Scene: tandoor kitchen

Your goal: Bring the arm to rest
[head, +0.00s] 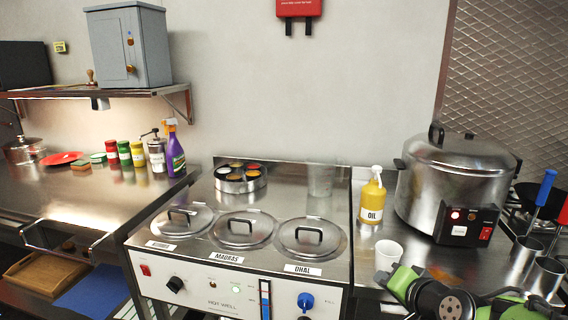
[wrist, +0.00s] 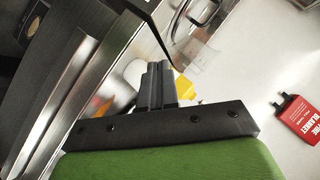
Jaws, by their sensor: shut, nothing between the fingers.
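My gripper (wrist: 158,68) shows in the wrist view with its two dark fingers together and nothing between them. It is clear of any surface I can make out there. Parts of my green and black arm show at the bottom right of the head view, above the right-hand counter and close to a white cup (head: 388,254). The fingers cannot be made out in the head view.
A hot well (head: 215,293) with several lidded pots stands in the middle. A yellow oil bottle (head: 372,202) and a large steel cooker (head: 455,190) stand on the right counter. A red fire blanket box (wrist: 300,118) hangs on the wall. The left counter's front is clear.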

